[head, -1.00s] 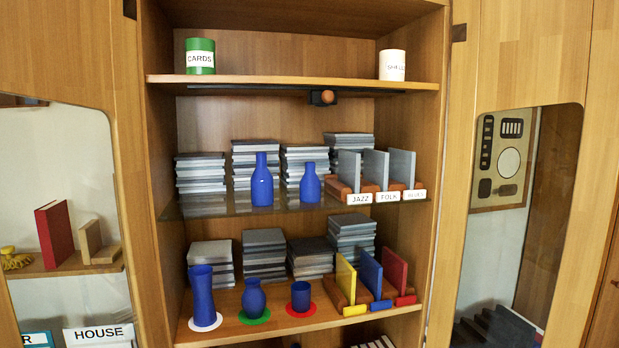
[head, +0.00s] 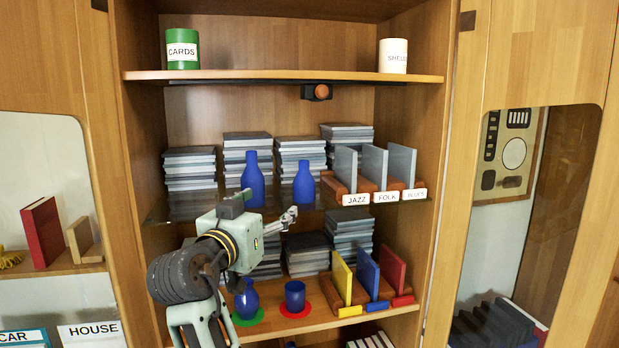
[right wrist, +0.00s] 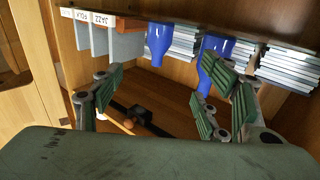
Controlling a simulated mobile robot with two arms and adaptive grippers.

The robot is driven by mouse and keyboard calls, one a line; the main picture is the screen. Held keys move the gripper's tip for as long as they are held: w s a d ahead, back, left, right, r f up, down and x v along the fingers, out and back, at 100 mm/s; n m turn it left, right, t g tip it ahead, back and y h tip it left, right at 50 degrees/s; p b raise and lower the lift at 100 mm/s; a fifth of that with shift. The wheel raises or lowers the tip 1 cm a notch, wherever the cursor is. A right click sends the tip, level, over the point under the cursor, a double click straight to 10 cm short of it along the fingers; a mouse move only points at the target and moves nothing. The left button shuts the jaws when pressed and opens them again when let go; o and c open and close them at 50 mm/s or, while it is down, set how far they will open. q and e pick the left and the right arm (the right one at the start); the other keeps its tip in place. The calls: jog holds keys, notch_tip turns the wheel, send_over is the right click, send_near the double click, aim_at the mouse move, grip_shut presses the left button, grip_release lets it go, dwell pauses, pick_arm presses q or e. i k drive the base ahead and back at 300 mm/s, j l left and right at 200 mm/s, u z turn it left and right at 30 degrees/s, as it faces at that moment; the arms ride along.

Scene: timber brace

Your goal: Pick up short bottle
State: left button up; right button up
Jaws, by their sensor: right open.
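The short blue bottle (head: 304,184) stands upright on the middle glass shelf, just left of the JAZZ divider. The taller blue bottle (head: 253,181) stands to its left. My right gripper (head: 268,210) is open and empty, in front of that shelf and slightly below the bottles. The right wrist view looks upside down, with the short bottle (right wrist: 158,42) beyond the gap between the open fingers (right wrist: 160,78). The taller bottle (right wrist: 214,62) is partly behind the finger on the right there. Neither bottle is touched, as far as I can see. My left gripper is out of view.
Grey dividers (head: 374,165) stand close right of the short bottle, and stacks of cases (head: 301,153) behind it. The lower shelf holds a blue vase (head: 246,300), a blue cup (head: 295,294) and coloured dividers (head: 367,270). The top shelf (head: 290,77) lies above.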

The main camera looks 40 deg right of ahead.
aim_at(304, 184)
jog(key=i+l, duration=0.1)
jog(key=l, duration=0.25)
jog(key=i+l, duration=0.1)
jog(key=l, duration=0.2)
jog(key=i+l, duration=0.1)
jog(key=l, duration=0.25)
jog(key=i+l, duration=0.1)
jog(key=l, duration=0.25)
